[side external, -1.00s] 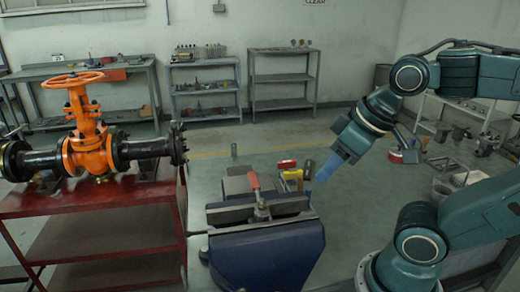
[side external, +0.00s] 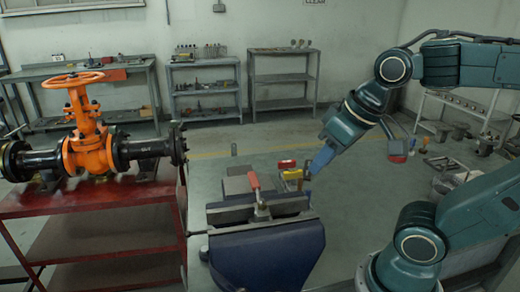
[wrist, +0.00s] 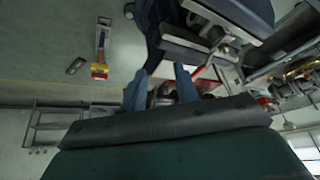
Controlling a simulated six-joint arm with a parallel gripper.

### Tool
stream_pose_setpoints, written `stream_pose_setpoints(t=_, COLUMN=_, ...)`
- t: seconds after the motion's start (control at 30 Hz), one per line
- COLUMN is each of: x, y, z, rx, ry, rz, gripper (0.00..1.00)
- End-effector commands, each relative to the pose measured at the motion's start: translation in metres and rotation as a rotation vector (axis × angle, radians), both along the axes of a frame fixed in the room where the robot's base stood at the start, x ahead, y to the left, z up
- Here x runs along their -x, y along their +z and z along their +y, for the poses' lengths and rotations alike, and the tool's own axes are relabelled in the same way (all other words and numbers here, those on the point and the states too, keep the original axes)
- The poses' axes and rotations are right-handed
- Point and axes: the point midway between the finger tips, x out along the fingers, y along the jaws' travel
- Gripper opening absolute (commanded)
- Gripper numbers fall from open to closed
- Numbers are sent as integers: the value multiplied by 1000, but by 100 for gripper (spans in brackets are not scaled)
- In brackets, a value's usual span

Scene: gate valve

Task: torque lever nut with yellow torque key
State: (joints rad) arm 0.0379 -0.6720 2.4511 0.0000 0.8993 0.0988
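My gripper (side external: 314,170) is above the bench, just right of a small yellow-handled tool (side external: 292,175), probably the torque key. I cannot tell whether they touch. In the wrist view its two blue fingers stand apart, with a visible gap between them (wrist: 161,92) and nothing clearly held. A lever with a red handle (side external: 254,181) stands upright at the vise (side external: 262,210); it also shows in the wrist view (wrist: 203,70). The lever nut is too small to make out at its base.
A red-handled tool (side external: 286,164) lies behind the yellow one. A red and yellow item (wrist: 100,71) shows at the left of the wrist view. An orange gate valve (side external: 88,145) with black pipes stands on a red table (side external: 100,198) at left. The floor behind the bench is mostly clear.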

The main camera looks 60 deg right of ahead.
Motion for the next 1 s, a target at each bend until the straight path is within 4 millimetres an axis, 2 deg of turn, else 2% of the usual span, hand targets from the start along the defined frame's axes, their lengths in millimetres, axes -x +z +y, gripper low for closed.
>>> stream_pose_setpoints(t=0.3, x=-52, y=4, z=-30, rx=-122, ry=-366, rz=75, gripper=31)
stream_pose_setpoints(t=0.57, x=-97, y=-5, z=-66, rx=-222, ry=-701, rz=127, gripper=31)
stream_pose_setpoints(t=0.77, x=-128, y=-20, z=-100, rx=-292, ry=-963, rz=161, gripper=31)
stream_pose_setpoints(t=1.0, x=-160, y=-49, z=-147, rx=-367, ry=-1280, rz=193, gripper=31)
